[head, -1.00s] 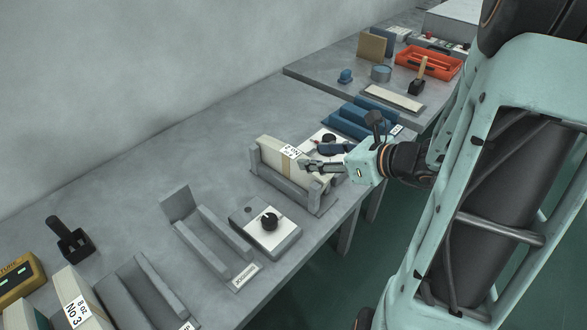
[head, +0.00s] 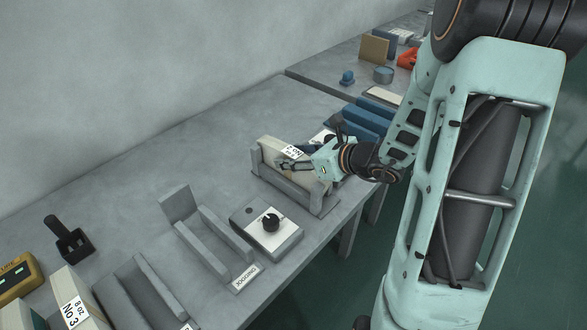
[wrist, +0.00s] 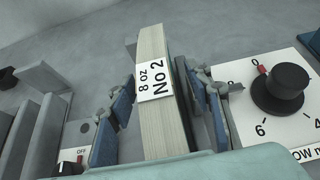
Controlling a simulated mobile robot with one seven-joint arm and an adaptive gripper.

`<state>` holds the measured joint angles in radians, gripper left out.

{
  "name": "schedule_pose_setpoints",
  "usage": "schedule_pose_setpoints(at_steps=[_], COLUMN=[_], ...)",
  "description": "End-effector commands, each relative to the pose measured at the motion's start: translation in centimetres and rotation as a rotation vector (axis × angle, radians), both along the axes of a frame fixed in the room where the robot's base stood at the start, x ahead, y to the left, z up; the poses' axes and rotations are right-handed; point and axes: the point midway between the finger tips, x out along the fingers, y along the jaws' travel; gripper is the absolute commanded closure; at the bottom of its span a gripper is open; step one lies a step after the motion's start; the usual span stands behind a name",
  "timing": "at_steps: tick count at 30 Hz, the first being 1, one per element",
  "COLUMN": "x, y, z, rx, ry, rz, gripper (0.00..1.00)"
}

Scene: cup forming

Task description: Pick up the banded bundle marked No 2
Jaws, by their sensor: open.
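The cream banded bundle (head: 270,144), with a white label reading "8 oz No 2", lies in a grey cradle (head: 290,188) on the bench. It also fills the middle of the wrist view (wrist: 163,115). My gripper (head: 282,160) is over the bundle. In the wrist view my open gripper (wrist: 163,105) has one blue-padded finger on each side of the bundle, with gaps visible beside it. The bundle's lower part is hidden by the cradle and gripper.
A white panel with a black dial (wrist: 277,89) sits close right of the gripper in the wrist view. A knob box (head: 266,230) and an empty grey tray (head: 210,235) stand left of the cradle. A No 3 bundle (head: 75,300) lies front left. Blue holders (head: 365,118) stand beyond.

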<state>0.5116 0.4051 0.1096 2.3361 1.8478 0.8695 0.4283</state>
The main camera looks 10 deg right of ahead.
Motion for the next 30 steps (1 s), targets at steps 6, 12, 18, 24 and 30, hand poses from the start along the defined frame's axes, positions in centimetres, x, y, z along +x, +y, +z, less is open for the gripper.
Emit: schedule_pose_setpoints(at_steps=[6, 12, 18, 24, 30], x=[-0.02, -0.03, -0.03, 0.04, 0.07], y=[-0.02, -0.02, -0.02, -0.01, -0.03], z=[0.03, 0.03, 0.03, 0.19, 0.82], rx=[0.000, 0.000, 0.000, 0.001, 0.001], ry=[0.000, 0.000, 0.000, -0.003, -0.005], rz=[0.000, 0.000, 0.000, 0.000, 0.000], gripper=[0.73, 0.95, 1.00, 1.00, 1.00])
